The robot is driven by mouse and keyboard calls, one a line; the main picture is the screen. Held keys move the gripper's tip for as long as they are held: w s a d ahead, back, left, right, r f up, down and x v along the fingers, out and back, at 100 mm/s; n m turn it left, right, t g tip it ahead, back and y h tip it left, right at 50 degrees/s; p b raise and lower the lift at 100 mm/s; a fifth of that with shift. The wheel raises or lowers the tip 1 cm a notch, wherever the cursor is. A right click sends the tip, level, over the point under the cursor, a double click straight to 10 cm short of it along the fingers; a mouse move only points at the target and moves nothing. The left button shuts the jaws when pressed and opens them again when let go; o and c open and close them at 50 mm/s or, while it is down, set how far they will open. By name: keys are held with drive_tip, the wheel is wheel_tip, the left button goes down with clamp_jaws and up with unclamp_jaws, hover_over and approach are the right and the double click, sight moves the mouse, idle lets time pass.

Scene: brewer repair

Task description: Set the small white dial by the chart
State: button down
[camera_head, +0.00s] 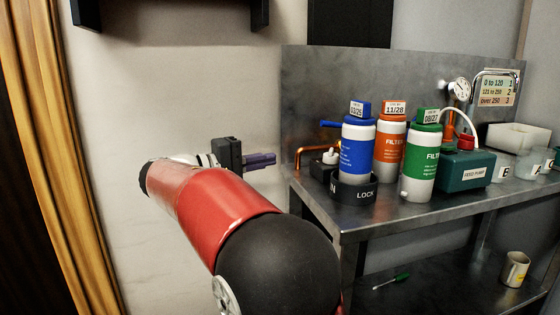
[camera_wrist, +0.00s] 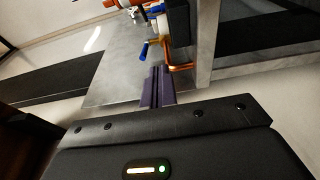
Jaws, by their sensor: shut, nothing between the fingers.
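The chart (camera_head: 495,92) hangs on the metal back panel at the right, with three rows: "0 to 120 1", "121 to 250 2" and "over 250 3". A round white-faced gauge (camera_head: 460,91) is just left of it; its reading is too small to tell. A small white knob (camera_head: 331,156) stands at the bench's left end, beside the blue filter. I cannot tell its setting. My gripper (camera_head: 262,160) is shut and empty, left of the bench and apart from it. Its purple fingers also show in the wrist view (camera_wrist: 156,86), pointing towards the bench fittings.
Blue (camera_head: 357,150), orange (camera_head: 390,140) and green (camera_head: 421,160) filters stand on the metal bench; the blue one sits in a black holder marked LOCK (camera_head: 366,194). A copper pipe (camera_head: 312,150) sticks out at the left end. A green feed pump (camera_head: 466,171) is further right.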

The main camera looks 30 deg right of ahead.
approach(329, 154)
drive_tip(key=w+d, duration=0.3)
drive_tip(key=w, duration=0.1)
drive_tip(key=s+d, duration=0.2)
drive_tip(key=d, duration=0.1)
drive_tip(key=shift+s+p, duration=0.2)
drive_tip(key=shift+p, duration=0.1)
drive_tip(key=shift+s+d+f, duration=0.1)
drive_tip(key=shift+s+d, duration=0.2)
drive_tip(key=shift+d, duration=0.05)
